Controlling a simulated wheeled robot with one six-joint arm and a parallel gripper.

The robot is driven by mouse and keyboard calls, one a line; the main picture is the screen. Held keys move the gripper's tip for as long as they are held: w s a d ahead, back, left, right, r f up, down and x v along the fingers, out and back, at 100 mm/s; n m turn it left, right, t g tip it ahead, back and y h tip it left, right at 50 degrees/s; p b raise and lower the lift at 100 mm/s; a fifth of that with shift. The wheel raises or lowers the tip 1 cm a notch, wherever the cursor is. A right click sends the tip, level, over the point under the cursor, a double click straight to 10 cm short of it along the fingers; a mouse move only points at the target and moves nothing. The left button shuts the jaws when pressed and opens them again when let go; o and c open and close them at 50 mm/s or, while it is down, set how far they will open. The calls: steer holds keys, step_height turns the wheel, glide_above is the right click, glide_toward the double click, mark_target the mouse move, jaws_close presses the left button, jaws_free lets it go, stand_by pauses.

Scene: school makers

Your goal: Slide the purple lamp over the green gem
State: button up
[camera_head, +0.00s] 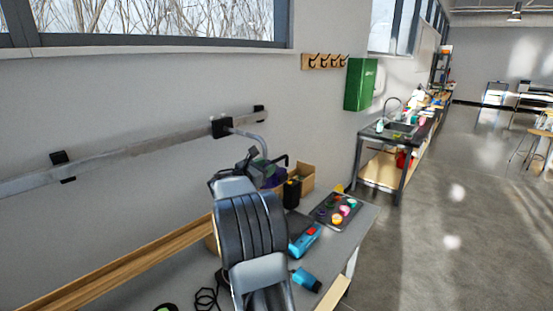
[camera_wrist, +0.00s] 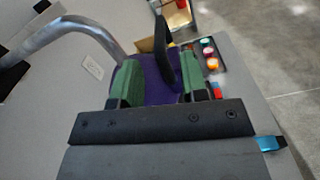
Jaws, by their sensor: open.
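The purple lamp (camera_head: 275,177) hangs from a curved grey tube that comes off a black slider on the wall rail; my gripper hides much of it. In the wrist view its purple shade (camera_wrist: 158,88) shows between and beyond my fingers, with an upright black handle (camera_wrist: 164,50) above it. My gripper (camera_wrist: 161,80) is open, its green-padded fingers on either side of the purple shade. I cannot tell whether they touch it. I cannot make out the green gem for sure; a small green and black item (camera_head: 166,307) lies at the bottom edge of the head view.
The grey rail (camera_head: 140,152) runs along the wall above the workbench (camera_head: 345,243). A cardboard box (camera_head: 303,176), a dark tray (camera_head: 326,213) of colourful pieces and blue tools (camera_head: 306,242) stand right of my arm. Open floor lies farther right.

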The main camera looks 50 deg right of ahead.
mark_target(276, 161)
steer(key=shift+d+p, duration=0.8)
steer(key=shift+d, duration=2.25)
jaws_close()
